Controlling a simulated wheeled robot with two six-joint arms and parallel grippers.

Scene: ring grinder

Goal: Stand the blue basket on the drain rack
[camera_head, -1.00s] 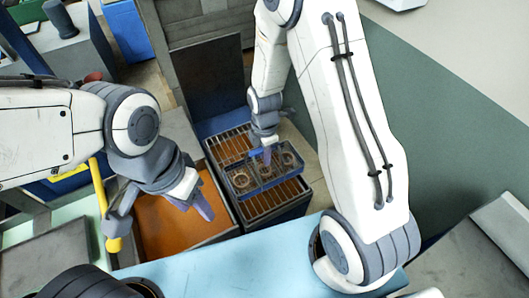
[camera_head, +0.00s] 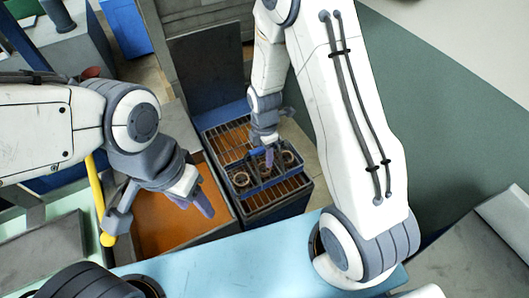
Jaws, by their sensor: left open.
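The blue basket (camera_head: 263,178) is upright over the drain rack (camera_head: 228,140), with several ring-shaped parts in it. Rack bars show on both its far and near sides. I cannot tell whether its bottom touches the bars. My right gripper (camera_head: 269,158) comes down from above and is shut on the basket's blue handle; its fingers hide part of the handle. My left gripper (camera_head: 203,200) is open and empty, above the orange-brown surface left of the rack, apart from the basket.
The orange-brown tray (camera_head: 165,222) lies beside the rack on the left. A yellow bar (camera_head: 97,190) stands near my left gripper. A light blue surface (camera_head: 225,275) spans the front. A dark panel (camera_head: 208,78) rises behind the rack.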

